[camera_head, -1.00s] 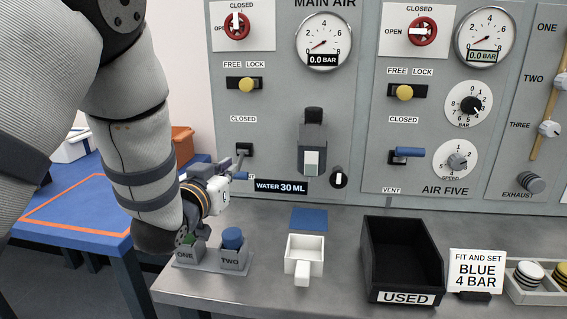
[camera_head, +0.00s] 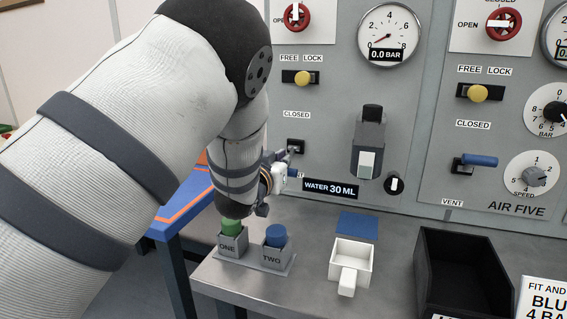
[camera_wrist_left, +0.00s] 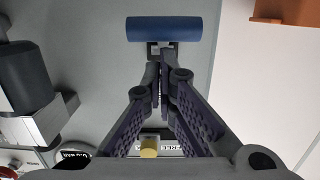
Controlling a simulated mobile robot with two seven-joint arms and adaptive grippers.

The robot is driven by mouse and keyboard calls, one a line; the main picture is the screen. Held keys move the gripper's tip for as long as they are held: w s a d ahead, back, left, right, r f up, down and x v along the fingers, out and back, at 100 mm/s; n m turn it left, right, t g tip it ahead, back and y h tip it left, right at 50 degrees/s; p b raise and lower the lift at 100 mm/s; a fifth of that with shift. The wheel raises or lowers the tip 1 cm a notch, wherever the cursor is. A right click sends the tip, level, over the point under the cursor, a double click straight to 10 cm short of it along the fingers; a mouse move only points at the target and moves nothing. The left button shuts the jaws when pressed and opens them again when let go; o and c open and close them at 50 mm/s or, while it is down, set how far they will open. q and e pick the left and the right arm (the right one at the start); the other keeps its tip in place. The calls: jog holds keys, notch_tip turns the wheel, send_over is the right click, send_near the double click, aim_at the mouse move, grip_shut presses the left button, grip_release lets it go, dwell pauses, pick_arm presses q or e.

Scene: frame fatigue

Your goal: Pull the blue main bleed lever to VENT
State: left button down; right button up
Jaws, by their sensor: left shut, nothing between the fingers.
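The blue main bleed lever (camera_head: 292,173) shows as a small blue handle on the panel, low under the upper-left CLOSED label. In the left wrist view it is a blue bar (camera_wrist_left: 163,29) across the top, its mount just beyond my fingertips. My left gripper (camera_head: 288,154) is at the panel by the lever. It is shut and empty, its tips (camera_wrist_left: 160,65) close to the handle; I cannot tell whether they touch it. The VENT label by this lever is hidden. My right gripper is not in view.
A yellow FREE/LOCK knob (camera_head: 303,78) is above the lever. A white scoop-like tray (camera_head: 350,258) and a black bin (camera_head: 462,270) stand to the right.

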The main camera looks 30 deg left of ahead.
pick_arm(q)
notch_tip(320, 180, down, 2)
jog(key=shift+f+t, duration=0.1)
jog(key=shift+t, duration=0.4)
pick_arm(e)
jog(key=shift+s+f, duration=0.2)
pick_arm(q)
jog(key=shift+w, duration=0.1)
